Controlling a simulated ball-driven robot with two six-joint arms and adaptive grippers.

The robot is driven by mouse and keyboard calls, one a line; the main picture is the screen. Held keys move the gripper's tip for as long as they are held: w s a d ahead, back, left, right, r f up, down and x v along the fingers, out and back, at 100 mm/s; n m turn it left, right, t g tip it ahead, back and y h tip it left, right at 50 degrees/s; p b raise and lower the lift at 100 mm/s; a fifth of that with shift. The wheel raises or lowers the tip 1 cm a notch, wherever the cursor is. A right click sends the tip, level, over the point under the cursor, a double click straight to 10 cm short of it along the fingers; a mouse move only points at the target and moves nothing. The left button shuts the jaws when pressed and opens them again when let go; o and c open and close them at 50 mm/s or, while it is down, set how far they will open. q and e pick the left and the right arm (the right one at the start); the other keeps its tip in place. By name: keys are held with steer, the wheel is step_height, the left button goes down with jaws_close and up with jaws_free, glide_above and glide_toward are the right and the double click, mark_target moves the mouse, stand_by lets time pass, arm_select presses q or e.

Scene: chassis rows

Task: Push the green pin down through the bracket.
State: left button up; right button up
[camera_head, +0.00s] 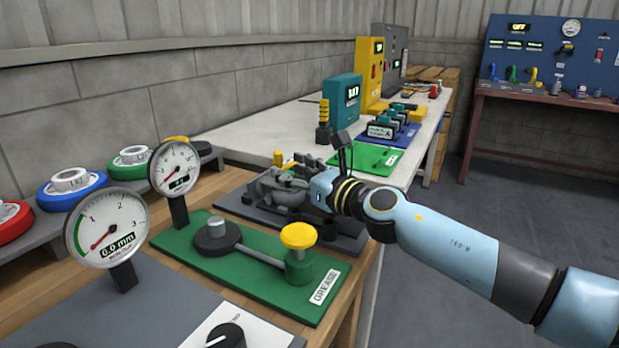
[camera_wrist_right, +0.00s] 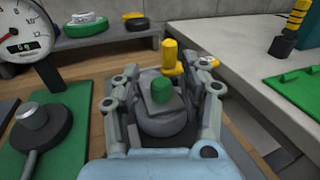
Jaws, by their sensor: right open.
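The green pin (camera_wrist_right: 163,90) stands upright in the grey bracket (camera_wrist_right: 165,124) in the right wrist view, its top showing above a flat grey plate. The bracket sits on a dark base plate (camera_head: 352,240) in the head view, where my gripper partly covers it. A yellow pin or knob (camera_wrist_right: 170,56) rises just behind the green pin. My right gripper (camera_wrist_right: 161,88) is open, with one finger on each side of the bracket and green pin. I cannot tell whether the fingers touch the bracket. My left gripper is out of view.
A green board (camera_head: 208,262) with a yellow knob (camera_head: 298,236) and a grease label lies in front. Two dial gauges (camera_head: 106,226) stand at the left. A green mat (camera_head: 372,158) lies beyond the gripper on the pale bench (camera_head: 262,130). Open floor lies right.

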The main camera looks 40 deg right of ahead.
steer(key=s, duration=0.6)
steer(key=s+d, duration=0.1)
steer(key=s, duration=0.3)
steer(key=shift+f, duration=0.2)
steer(key=shift+s+r, duration=0.15)
steer(key=shift+s, duration=0.55)
